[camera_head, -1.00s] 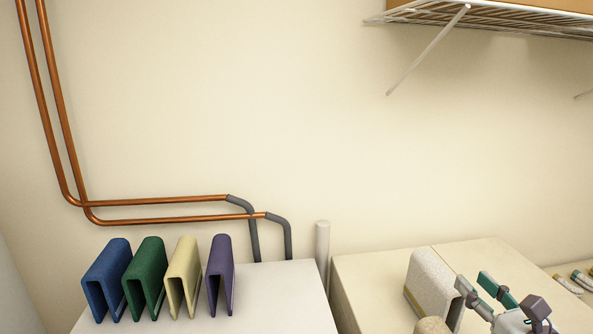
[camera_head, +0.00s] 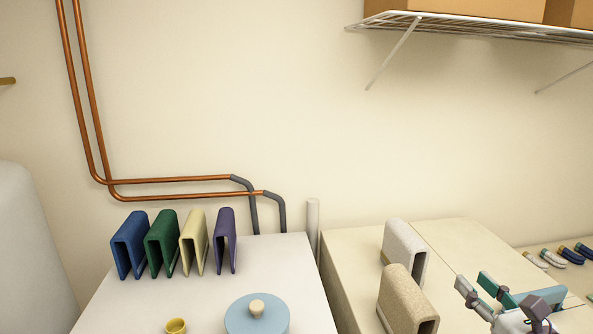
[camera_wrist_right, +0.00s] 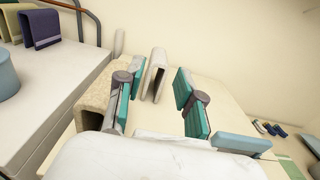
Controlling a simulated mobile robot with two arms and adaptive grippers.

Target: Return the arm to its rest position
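My right gripper (camera_head: 474,282) is at the lower right of the head view, above the beige cabinet top (camera_head: 450,237). In the right wrist view its two fingers (camera_wrist_right: 153,92) are spread apart with nothing between them. A white folded cloth (camera_head: 407,247) stands upright to the left of and beyond the gripper, clear of it. It also shows beyond the fingers in the wrist view (camera_wrist_right: 157,70). A beige folded cloth (camera_head: 400,295) stands nearer, left of the gripper. My left gripper is not in view.
Blue (camera_head: 130,240), green (camera_head: 162,240), cream (camera_head: 194,240) and purple (camera_head: 226,240) folded cloths stand on the white top (camera_head: 270,265). A blue lidded pot (camera_head: 257,318) and a yellow cup (camera_head: 176,326) are in front. A wire shelf (camera_head: 470,30) hangs above.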

